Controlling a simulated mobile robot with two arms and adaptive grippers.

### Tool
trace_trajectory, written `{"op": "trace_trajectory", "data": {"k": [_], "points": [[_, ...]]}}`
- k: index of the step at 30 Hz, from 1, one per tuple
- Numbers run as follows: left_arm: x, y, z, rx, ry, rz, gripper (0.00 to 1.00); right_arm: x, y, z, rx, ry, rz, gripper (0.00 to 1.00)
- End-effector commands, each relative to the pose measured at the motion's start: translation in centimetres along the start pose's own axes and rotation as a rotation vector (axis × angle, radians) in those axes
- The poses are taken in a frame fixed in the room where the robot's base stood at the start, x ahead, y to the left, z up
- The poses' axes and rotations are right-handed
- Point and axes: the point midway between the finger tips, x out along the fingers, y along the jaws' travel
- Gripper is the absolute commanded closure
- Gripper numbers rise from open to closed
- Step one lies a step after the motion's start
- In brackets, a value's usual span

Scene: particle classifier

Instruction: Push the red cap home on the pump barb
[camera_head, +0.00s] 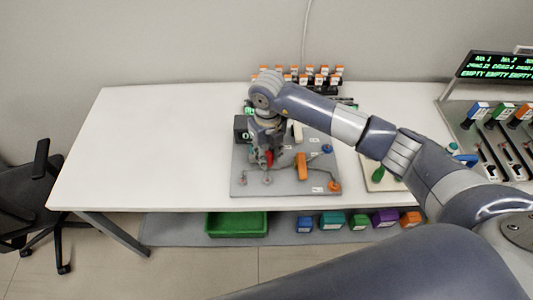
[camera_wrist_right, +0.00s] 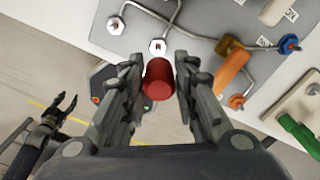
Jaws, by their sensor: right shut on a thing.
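The red cap (camera_head: 269,157) is between the fingers of my right gripper (camera_head: 267,160), over the front left part of the grey board (camera_head: 240,185). In the right wrist view, the fingers of the right gripper (camera_wrist_right: 160,85) are shut on the sides of the red cap (camera_wrist_right: 158,85). A white hex fitting with a metal stub (camera_wrist_right: 157,46) shows just beyond the cap; I cannot tell whether this is the pump barb or whether the cap touches it. What looks like my left gripper (camera_wrist_right: 62,108) hangs at the lower left, fingers apart and empty.
Grey tubes, an orange handle (camera_head: 301,166) and a blue-capped fitting (camera_head: 327,149) are right of the cap. A dark box (camera_head: 241,130) stands behind left. Orange-topped bottles (camera_head: 310,75) line the back. The table's left side (camera_head: 150,150) is clear.

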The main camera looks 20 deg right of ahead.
Motion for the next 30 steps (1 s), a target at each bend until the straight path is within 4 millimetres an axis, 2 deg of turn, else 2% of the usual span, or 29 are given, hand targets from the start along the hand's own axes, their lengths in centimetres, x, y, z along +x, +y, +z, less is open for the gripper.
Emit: {"op": "trace_trajectory", "data": {"k": [10, 21, 30], "points": [[2.0, -1.0, 2.0, 0.000, -0.028, -0.012, 0.57, 2.1, 0.0, 0.0, 0.002, 0.002, -0.002, 0.93], [4.8, -1.0, 2.1, -0.001, -0.024, -0.013, 0.57, 5.4, 0.0, 0.0, 0.001, 0.001, -0.002, 0.93], [5.0, -0.8, 1.6, -0.001, -0.015, -0.010, 0.57, 5.8, 0.0, 0.0, 0.002, 0.000, -0.002, 0.93]]}}
